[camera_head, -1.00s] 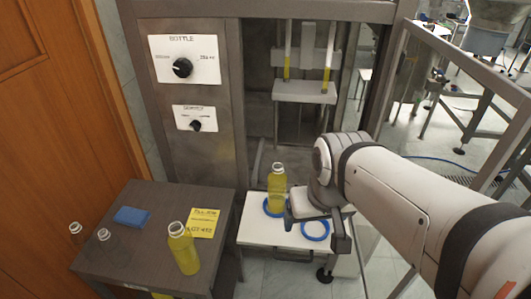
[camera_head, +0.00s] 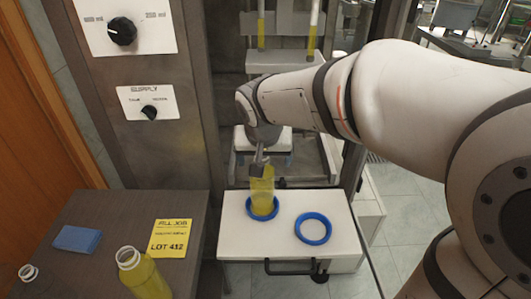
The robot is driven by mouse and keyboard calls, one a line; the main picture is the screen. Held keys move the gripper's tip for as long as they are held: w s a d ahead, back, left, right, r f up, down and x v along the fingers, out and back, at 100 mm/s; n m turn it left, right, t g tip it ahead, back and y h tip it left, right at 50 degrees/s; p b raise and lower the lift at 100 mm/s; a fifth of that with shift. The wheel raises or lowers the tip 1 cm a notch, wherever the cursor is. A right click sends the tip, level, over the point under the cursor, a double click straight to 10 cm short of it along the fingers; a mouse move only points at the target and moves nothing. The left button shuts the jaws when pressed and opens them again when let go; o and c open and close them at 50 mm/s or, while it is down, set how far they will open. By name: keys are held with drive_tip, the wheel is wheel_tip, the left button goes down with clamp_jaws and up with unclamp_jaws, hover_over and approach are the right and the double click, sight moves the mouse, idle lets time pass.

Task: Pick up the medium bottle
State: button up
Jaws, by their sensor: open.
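A bottle of yellow liquid (camera_head: 262,193) stands upright inside the left blue ring (camera_head: 275,211) on the white platform. My gripper (camera_head: 259,160) is open at the top of this bottle and hides its neck. I cannot tell whether the fingers touch it or sit around it. A second bottle of yellow liquid (camera_head: 143,278) stands on the dark table at the lower left, cut off by the frame's bottom edge. A clear, empty-looking bottle (camera_head: 29,281) shows at the lower left corner. The pictures do not make clear which bottle is the medium one.
The right blue ring (camera_head: 313,228) is empty on the white platform (camera_head: 285,243). The dark table (camera_head: 185,204) holds a blue cloth (camera_head: 77,239) and a yellow job card (camera_head: 169,238). A panel with dials (camera_head: 122,31) stands behind. Filling nozzles (camera_head: 312,35) hang at the back.

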sight(262, 183)
drive_tip(key=shift+w+a+f, duration=0.25)
drive_tip(key=shift+a+f, duration=0.1)
drive_tip(key=shift+a, duration=0.1)
drive_tip(key=shift+f, duration=0.3)
drive_tip(key=x, duration=0.6)
drive_tip(key=shift+w, duration=0.55)
drive_tip(key=shift+d+f, duration=0.1)
drive_tip(key=shift+d, duration=0.05)
drive_tip(key=shift+c, duration=0.6)
clamp_jaws()
